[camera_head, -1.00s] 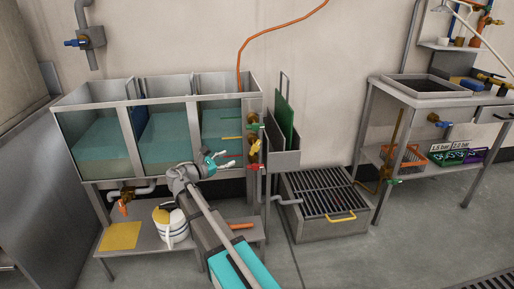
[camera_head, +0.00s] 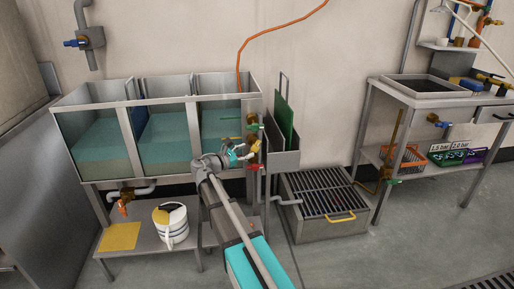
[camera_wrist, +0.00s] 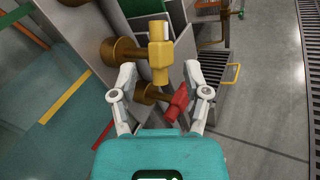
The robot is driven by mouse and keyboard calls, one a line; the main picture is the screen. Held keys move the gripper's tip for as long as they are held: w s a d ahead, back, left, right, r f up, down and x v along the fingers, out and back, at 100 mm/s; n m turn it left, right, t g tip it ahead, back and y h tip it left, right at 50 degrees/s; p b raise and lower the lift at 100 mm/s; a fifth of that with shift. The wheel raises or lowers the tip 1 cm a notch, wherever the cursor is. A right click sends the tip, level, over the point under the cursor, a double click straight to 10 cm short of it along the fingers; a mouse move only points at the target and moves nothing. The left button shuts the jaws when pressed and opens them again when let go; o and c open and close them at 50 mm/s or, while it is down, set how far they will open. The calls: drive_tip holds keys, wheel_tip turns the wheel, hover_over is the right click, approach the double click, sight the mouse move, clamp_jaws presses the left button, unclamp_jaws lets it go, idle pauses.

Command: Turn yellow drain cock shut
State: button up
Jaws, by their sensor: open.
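The yellow drain cock (camera_head: 257,146) sits on the right side of the tank bench, between a green cock (camera_head: 253,126) above and a red cock (camera_head: 253,167) below. In the wrist view the yellow cock's handle (camera_wrist: 160,60) points toward my gripper from a brass body at left. My gripper (camera_head: 241,152) is open just left of the yellow cock. In the wrist view my fingertips (camera_wrist: 160,70) are on either side of the handle's near end, with gaps visible. The red cock's handle (camera_wrist: 179,102) shows lower, between my fingers. Contact with the yellow handle is not visible.
The glass-fronted tanks (camera_head: 165,140) stand left of the cock. A grey holder with a green plate (camera_head: 285,112) is close at right. A floor grate box (camera_head: 325,215) lies lower right.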

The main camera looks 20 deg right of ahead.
sight(254, 148)
drive_tip(key=shift+x, duration=2.5)
drive_tip(key=shift+c, duration=0.2)
clamp_jaws()
drive_tip(key=shift+d, duration=0.35)
drive_tip(key=shift+s+a, duration=0.1)
drive_tip(key=shift+a, duration=0.2)
